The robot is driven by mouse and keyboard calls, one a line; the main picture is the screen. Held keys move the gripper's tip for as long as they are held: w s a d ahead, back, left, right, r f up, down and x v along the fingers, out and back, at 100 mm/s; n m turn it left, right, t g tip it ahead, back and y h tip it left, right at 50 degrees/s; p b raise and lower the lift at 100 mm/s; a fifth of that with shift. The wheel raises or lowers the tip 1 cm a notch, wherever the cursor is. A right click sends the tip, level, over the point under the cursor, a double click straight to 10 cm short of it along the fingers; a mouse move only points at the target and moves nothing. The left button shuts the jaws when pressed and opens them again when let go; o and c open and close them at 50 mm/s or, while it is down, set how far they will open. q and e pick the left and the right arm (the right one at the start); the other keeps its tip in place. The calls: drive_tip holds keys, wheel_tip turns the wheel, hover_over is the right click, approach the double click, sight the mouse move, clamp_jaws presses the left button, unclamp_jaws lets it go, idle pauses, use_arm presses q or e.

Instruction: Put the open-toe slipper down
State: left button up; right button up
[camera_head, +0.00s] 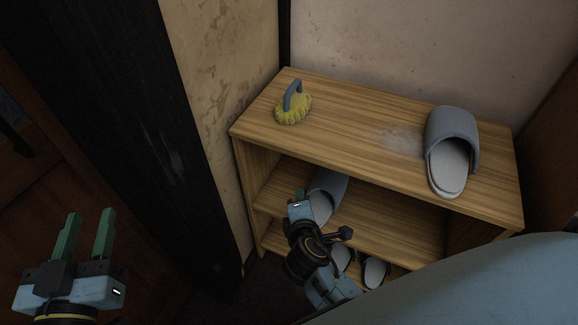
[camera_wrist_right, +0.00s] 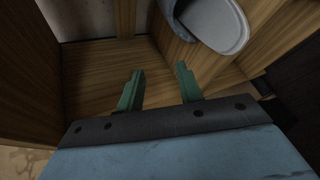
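A grey slipper with a pale sole (camera_head: 330,187) rests on the middle shelf. A slipper seen in the right wrist view (camera_wrist_right: 218,22), beyond and right of the fingertips, looks like this one. My right gripper (camera_wrist_right: 160,69) is open with nothing between its fingers, apart from the slipper; in the head view it (camera_head: 300,195) is at the shelf front, partly hiding that slipper. Another grey slipper (camera_head: 449,152) lies on the rack's top, at the right. I cannot tell which slipper is open-toe. My left gripper (camera_head: 90,214) is open and empty, far left of the rack.
The wooden rack (camera_head: 350,125) stands in a corner between walls. A yellow brush with a blue handle (camera_head: 293,105) is on its top left; the top's middle is clear, with a dusty patch (camera_head: 400,139). More slippers (camera_head: 375,271) sit low down. A dark post (camera_head: 165,130) stands left.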

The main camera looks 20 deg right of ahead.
drive_tip(key=s+a+r+m+t+y, duration=0.1)
drive_tip(key=a+r+m+t+y, duration=0.1)
drive_tip(key=r, duration=0.6)
drive_tip(key=s+a+r+m+t+y, duration=0.2)
drive_tip(key=r+m+y, duration=0.3)
drive_tip(key=r, duration=0.3)
drive_tip(key=s+a+r+m+t+y, duration=0.1)
drive_tip(key=a+r+m+t+y, duration=0.1)
drive_tip(key=r+m, duration=0.4)
wheel_tip(320, 180, up, 2)
drive_tip(key=shift+s+a+r+y, duration=0.15)
drive_tip(key=shift+s+a+y, duration=0.2)
drive_tip(key=shift+y, duration=0.35)
